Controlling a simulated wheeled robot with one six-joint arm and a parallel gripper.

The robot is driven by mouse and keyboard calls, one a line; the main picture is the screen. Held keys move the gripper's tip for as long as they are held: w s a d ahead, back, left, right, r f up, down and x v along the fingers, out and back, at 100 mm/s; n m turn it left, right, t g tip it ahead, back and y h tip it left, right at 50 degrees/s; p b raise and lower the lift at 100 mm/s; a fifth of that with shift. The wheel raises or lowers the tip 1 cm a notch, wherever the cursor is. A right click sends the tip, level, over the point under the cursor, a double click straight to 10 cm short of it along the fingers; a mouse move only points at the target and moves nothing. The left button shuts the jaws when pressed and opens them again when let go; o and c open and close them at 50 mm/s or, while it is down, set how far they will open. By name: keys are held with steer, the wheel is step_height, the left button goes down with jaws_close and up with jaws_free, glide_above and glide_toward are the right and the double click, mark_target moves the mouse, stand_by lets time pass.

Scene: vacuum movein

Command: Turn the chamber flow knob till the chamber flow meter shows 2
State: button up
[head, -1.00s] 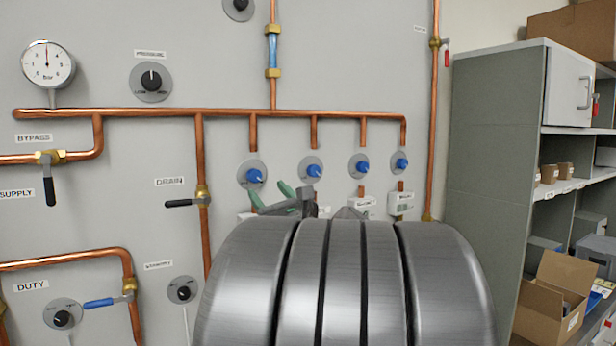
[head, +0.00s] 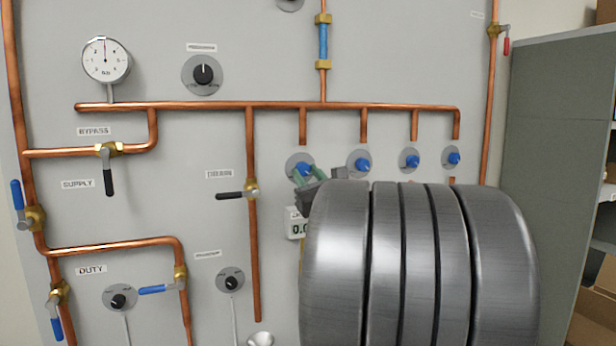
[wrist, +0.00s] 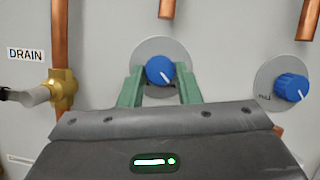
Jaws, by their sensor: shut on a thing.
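The leftmost blue knob (head: 299,165) of a row of several sits on a round grey plate under the copper manifold. It also shows in the wrist view (wrist: 160,70), its white pointer line slanting to the lower right. My gripper (head: 310,177) has its green fingers on both sides of this knob, shut on it; the gripper also shows in the wrist view (wrist: 161,78). A small white meter (head: 295,223) below the knob is partly hidden by my arm; its visible digits look like 0.0. I cannot read which knob or meter is named chamber flow.
More blue knobs stand close to the right, the nearest one (wrist: 291,87) beside my fingers. A drain valve (wrist: 63,88) with its handle is at the left. Copper pipes run above, and a grey cabinet (head: 560,150) stands at the right.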

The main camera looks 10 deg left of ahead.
steer(key=shift+f+n+b, duration=0.1)
steer(key=shift+n+b, duration=0.25)
steer(key=shift+n, duration=0.05)
steer(key=n+g+b, duration=0.1)
steer(key=n, duration=0.1)
steer(key=n+y+b, duration=0.1)
steer(key=n, duration=0.1)
steer(key=shift+w+d+g+y, duration=0.1)
steer(key=shift+g+y, duration=0.2)
steer(key=shift+g, duration=0.1)
steer(key=n+g+b, duration=0.1)
steer(key=n, duration=0.2)
steer(key=n+g+b, duration=0.2)
steer(key=n, duration=0.2)
steer(key=shift+w+d+r+y, duration=0.1)
steer(key=shift+d+r+y, duration=0.1)
steer(key=shift+y, duration=0.2)
steer(key=n, duration=0.1)
steer(key=n+g, duration=0.1)
steer(key=n, duration=0.1)
steer(key=n+g+b, duration=0.1)
steer(key=n, duration=0.1)
steer(key=shift+r+h, duration=0.3)
steer(key=shift+r+n+g+h, duration=0.1)
steer(key=shift+n+g+h, duration=0.25)
steer(key=shift+n, duration=0.65)
steer(key=shift+r+n+g+h, duration=0.15)
steer(key=shift+n+h, duration=0.3)
steer(key=shift+n, duration=0.55)
steer(key=o, duration=1)
